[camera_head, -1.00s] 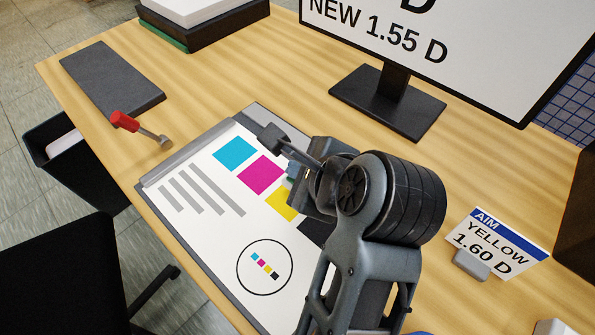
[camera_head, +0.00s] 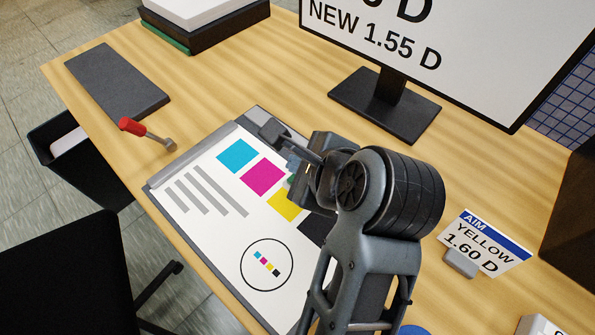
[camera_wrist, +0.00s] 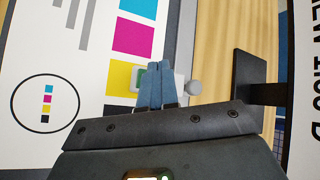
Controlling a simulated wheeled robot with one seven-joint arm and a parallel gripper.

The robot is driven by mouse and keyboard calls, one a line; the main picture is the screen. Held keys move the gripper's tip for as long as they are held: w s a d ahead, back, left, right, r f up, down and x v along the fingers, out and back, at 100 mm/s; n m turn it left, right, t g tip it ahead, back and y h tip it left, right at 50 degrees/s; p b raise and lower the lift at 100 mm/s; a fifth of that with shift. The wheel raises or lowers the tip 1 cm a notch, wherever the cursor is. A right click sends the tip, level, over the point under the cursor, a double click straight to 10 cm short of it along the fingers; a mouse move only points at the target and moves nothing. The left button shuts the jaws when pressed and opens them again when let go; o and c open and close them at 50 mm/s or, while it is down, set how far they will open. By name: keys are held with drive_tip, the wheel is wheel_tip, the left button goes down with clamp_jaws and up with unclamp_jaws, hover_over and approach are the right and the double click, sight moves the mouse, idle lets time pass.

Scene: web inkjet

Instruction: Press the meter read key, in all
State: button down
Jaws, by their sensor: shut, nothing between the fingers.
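The meter (camera_wrist: 180,83) is a small pale grey device with a round grey knob (camera_wrist: 194,88) at one end and a green part (camera_wrist: 141,78) near the other. It lies at the edge of the printed sheet (camera_head: 218,210), beside the yellow patch (camera_wrist: 118,78). My gripper (camera_wrist: 157,64) is shut and empty, its blue-grey fingers over the meter in the wrist view and hiding its middle. I cannot tell whether the fingertips touch it or which part is the read key. In the head view my gripper (camera_head: 293,163) and arm hide most of the meter.
A monitor (camera_head: 465,50) on a dark stand (camera_head: 385,103) reads "NEW 1.55 D". A card (camera_head: 484,244) reads "AIM YELLOW 1.60 D". A red-handled tool (camera_head: 132,126) lies near the left table edge. A dark slab (camera_head: 117,82) and stacked boxes (camera_head: 205,22) stand behind.

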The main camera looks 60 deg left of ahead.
wheel_tip(320, 180, up, 2)
drive_tip(key=shift+r+p, duration=0.1)
drive_tip(key=shift+p, duration=0.6)
drive_tip(key=shift+r, duration=0.9)
drive_tip(key=shift+s, duration=0.1)
